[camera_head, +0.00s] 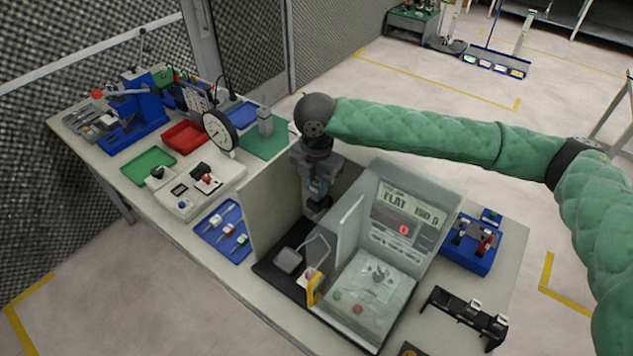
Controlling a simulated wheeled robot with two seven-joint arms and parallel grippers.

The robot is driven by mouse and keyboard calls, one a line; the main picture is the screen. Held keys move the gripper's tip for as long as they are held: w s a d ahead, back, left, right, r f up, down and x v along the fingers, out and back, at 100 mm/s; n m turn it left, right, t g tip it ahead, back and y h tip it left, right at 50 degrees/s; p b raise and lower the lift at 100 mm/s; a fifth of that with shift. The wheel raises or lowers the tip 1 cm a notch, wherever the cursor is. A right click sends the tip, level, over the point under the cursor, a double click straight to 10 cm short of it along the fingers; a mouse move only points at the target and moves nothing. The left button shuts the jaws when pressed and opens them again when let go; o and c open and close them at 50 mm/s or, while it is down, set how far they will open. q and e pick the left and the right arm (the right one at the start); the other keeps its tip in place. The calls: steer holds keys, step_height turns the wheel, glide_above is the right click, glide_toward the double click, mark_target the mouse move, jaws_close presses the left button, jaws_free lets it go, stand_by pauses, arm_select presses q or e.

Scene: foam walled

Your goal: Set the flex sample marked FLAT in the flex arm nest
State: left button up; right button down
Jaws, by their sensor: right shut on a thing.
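My right gripper (318,188) points down between the pale upright panels of the tester (345,225). It is shut on a small dark piece (318,204), mostly hidden and too small to read any mark on. I cannot tell which of these is the flex arm nest. My left gripper is not in view.
A blue tray (215,240) with several small samples lies left of the tester's left wall (278,205). A dial gauge (220,130), red tray (185,136) and green tray (149,160) stand farther left. A blue fixture (470,245) and black rack (463,318) are on the right.

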stand_by(0.3)
steer(key=shift+f, duration=0.55)
steer(key=shift+f+b, duration=0.4)
steer(key=shift+f, duration=0.35)
steer(key=c, duration=1.2)
jaws_free()
steer(key=shift+o, duration=0.2)
